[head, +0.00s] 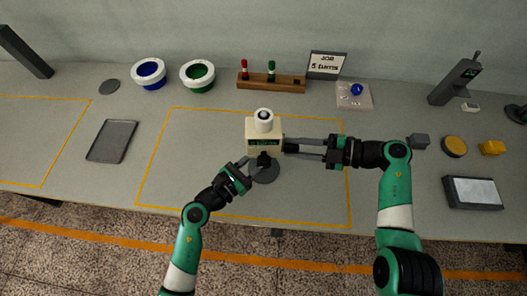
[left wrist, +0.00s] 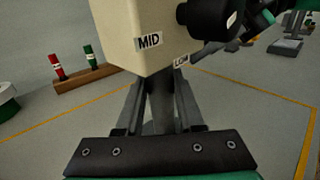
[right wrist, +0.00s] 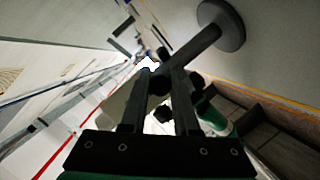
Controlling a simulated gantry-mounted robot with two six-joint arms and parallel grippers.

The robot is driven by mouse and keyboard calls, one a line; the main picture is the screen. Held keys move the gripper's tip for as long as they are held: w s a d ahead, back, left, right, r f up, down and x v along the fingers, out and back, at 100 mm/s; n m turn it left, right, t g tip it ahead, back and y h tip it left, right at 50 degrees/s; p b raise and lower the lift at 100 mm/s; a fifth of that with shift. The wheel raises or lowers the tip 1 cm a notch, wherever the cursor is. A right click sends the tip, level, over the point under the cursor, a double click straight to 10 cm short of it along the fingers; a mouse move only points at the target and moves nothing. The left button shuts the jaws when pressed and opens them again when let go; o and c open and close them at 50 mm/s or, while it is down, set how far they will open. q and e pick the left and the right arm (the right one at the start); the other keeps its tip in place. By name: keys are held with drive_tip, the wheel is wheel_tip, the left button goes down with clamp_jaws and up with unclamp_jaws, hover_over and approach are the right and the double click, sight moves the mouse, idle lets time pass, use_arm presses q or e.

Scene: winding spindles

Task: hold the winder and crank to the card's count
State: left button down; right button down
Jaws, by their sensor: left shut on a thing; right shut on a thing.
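The winder (head: 262,139) is a cream box with a white spool (head: 264,115) on top, standing on a dark post with a round base (head: 264,173). In the left wrist view its body (left wrist: 150,45) bears MID and LOW labels. My left gripper (left wrist: 160,100) is shut on the post just under the body. My right gripper (head: 291,147) is at the winder's right side, shut on a small dark part that seems to be the crank handle (right wrist: 158,86); fingers partly hide it. The card (head: 326,65) stands behind; its print appears upside down and is hard to read.
Behind are a wooden rack (head: 271,82) with a red and a green spindle, and blue (head: 149,73) and green (head: 198,75) ringed bowls. A clear tray (head: 354,96) holds a blue ball. A grey tray (head: 112,140) lies left. The yellow-outlined area is mostly free.

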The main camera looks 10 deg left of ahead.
idle(0.7)
drive_tip(key=shift+s+d+r+m+g+h, duration=0.1)
drive_tip(key=shift+s+r+m+g+h, duration=0.15)
drive_tip(key=shift+s+m+g, duration=0.7)
drive_tip(key=shift+s+d+r+m+g+h, duration=0.15)
drive_tip(key=shift+s+r+m+g, duration=0.35)
drive_tip(key=shift+m, duration=0.9)
drive_tip(key=shift+s+a+r+m+g+h, duration=0.15)
drive_tip(key=shift+s+m+g, duration=0.35)
drive_tip(key=shift+m+g, duration=0.55)
drive_tip(key=shift+s+d, duration=0.1)
drive_tip(key=c, duration=0.7)
unclamp_jaws()
drive_tip(key=shift+o, duration=0.2)
drive_tip(key=shift+r, duration=0.15)
